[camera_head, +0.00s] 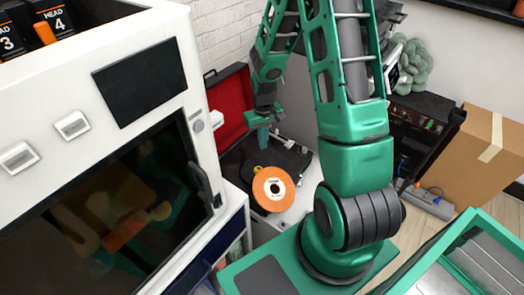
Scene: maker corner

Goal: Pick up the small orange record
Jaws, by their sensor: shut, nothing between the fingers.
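The small orange record (265,191) has a white centre label and lies in the open record player case (237,164), which has a red-lined lid. It overhangs the near side of the case's dark deck. My gripper (263,142) hangs just above and behind the record, over the deck. Its green fingers look close together, with nothing seen between them. A small yellow piece shows near the record's upper edge. I cannot tell whether the fingertips touch anything.
A large white machine (176,84) with a dark window stands close on the left. A white brick wall (225,38) is behind the case.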

